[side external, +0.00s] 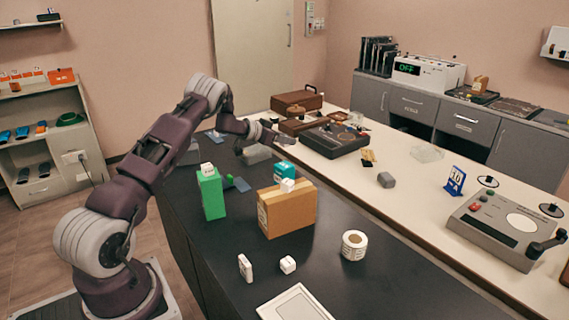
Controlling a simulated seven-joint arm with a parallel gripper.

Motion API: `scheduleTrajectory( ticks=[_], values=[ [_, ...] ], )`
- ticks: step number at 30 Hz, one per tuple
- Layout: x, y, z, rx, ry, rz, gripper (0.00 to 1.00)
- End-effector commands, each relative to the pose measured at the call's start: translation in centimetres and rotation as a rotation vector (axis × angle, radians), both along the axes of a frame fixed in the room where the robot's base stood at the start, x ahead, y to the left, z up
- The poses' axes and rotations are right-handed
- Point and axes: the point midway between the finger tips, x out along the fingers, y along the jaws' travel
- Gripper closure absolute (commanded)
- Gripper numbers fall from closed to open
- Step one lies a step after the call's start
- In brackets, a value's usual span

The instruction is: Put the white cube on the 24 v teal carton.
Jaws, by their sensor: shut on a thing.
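A teal carton (285,168) stands behind a brown cardboard carton (290,212) on the dark bench; its lettering is too small to read. Small white cubes show in several places: one on the green carton (207,169), one (288,185) at the brown carton's top, and one (288,264) on the bench in front. I cannot tell which one the task means. My gripper (266,136) is beyond the teal carton and above the far part of the bench. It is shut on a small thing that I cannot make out.
The pale counter (400,190) holds a dark device (334,140) and a grey machine (508,225). The bench right of the tape roll is clear.

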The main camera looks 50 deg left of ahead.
Motion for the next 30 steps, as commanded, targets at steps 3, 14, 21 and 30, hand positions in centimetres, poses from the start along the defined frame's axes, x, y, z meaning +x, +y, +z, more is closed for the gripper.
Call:
scheduleTrajectory(
  ticks=[3, 14, 21, 30],
  values=[
    [-0.1, 0.0, -2.7, -0.001, 0.002, 0.002, 1.0],
    [0.0, 0.2, -7.4, 0.002, -0.001, 0.005, 1.0],
    [0.0, 0.2, -7.5, 0.002, -0.001, 0.005, 1.0],
    [0.0, 0.2, -7.7, 0.001, -0.001, 0.005, 0.52]
  ],
)
